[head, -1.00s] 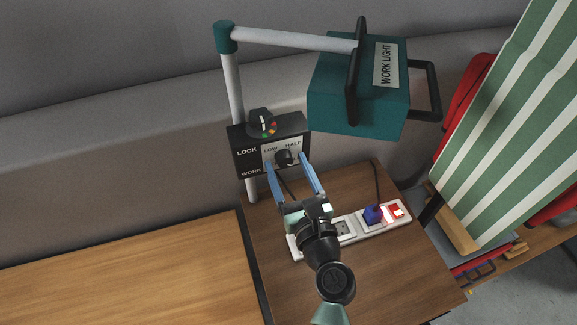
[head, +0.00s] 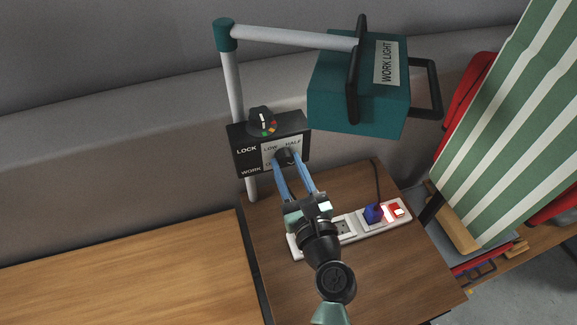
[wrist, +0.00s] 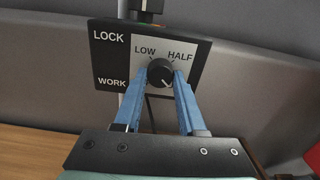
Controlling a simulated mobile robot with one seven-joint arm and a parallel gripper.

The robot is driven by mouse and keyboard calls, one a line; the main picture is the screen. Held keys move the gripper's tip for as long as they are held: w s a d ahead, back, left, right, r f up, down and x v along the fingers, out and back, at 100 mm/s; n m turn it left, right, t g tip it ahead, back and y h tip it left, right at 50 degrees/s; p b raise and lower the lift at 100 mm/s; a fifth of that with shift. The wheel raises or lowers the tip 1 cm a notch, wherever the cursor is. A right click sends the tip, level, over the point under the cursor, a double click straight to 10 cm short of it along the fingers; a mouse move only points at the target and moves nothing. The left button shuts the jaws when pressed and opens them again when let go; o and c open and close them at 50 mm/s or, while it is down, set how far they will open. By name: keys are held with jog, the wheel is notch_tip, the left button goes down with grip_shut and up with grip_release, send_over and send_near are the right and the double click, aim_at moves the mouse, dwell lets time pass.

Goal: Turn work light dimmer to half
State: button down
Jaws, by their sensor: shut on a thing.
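The dimmer knob (head: 284,154) is small, black and round, on the light panel of a black control box (head: 245,163) fixed to a grey post. In the wrist view the knob (wrist: 160,72) sits just below and between the LOW and HALF labels. A small pale mark on it appears to lie toward its lower right. My gripper (head: 286,162) has its two blue fingers closed on the knob's sides; the fingertips (wrist: 161,78) flank it in the wrist view. The teal work light (head: 350,100) hangs from the post's arm. Lettering below the knob is partly hidden by my fingers.
A second black knob (head: 262,120) with coloured marks tops the box, above LOCK and WORK labels. A white power strip (head: 354,227) with a blue plug and glowing red switch lies below my gripper. A striped green-white cloth (head: 510,130) stands at right.

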jog(key=n+b, duration=0.2)
jog(key=n, duration=0.2)
jog(key=shift+f+n, duration=0.1)
jog(key=shift+n, duration=0.3)
jog(key=n+b, duration=0.2)
jog(key=n, duration=0.2)
jog(key=shift+n, duration=0.3)
jog(key=n+b, duration=0.2)
jog(key=n, duration=0.1)
jog(key=shift+n, duration=0.3)
jog(key=shift+n+b, duration=1.4)
jog(key=shift+n, duration=0.6)
jog(key=shift+c, duration=2.4)
grip_release()
jog(key=shift+r, duration=0.2)
jog(key=shift+d, duration=0.1)
